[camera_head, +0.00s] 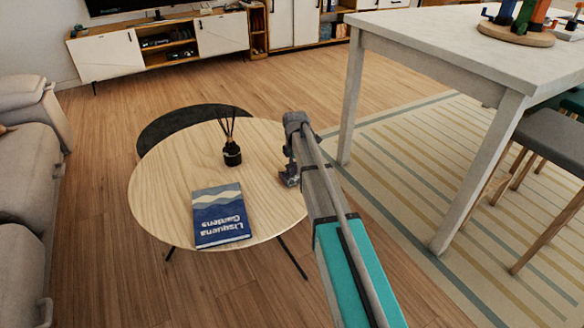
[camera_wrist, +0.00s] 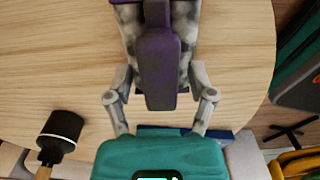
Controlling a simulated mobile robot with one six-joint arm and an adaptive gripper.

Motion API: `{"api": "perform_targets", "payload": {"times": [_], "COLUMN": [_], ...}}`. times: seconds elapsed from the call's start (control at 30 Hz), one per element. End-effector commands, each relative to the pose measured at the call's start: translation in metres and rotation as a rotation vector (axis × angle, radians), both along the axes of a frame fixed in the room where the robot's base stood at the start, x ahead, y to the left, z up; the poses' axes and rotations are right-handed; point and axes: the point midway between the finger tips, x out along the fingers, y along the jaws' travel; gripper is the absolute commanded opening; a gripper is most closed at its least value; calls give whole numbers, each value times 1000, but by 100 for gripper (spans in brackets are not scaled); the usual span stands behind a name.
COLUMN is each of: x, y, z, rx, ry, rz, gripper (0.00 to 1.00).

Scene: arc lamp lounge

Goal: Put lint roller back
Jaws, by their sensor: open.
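A purple and mottled grey thing (camera_wrist: 158,60), which seems to be the lint roller, runs down from the top edge of the wrist view over the pale wood. My gripper (camera_wrist: 160,82) is open, with one finger on each side of it. I cannot tell whether the fingers touch it. In the head view my gripper (camera_head: 290,177) hangs low at the right edge of the round table (camera_head: 165,185). There the roller is too small and too covered to tell apart from the gripper.
A blue book (camera_head: 220,215) lies on the front of the round table. A black reed diffuser (camera_head: 232,154) stands behind it. A tall white table (camera_head: 440,50) is at the right, a sofa (camera_head: 28,170) at the left, a TV cabinet (camera_head: 160,47) at the back. Open floor lies between.

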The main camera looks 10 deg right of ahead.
Motion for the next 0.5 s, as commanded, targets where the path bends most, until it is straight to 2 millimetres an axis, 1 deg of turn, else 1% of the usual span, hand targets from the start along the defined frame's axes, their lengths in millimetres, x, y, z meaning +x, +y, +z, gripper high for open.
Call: {"api": "perform_targets", "payload": {"times": [0.27, 0.5], "x": [0, 0], "y": [0, 0], "z": [3, 16], "rx": [0, 0], "ry": [0, 0], "rz": [0, 0], "gripper": [71, 71]}}
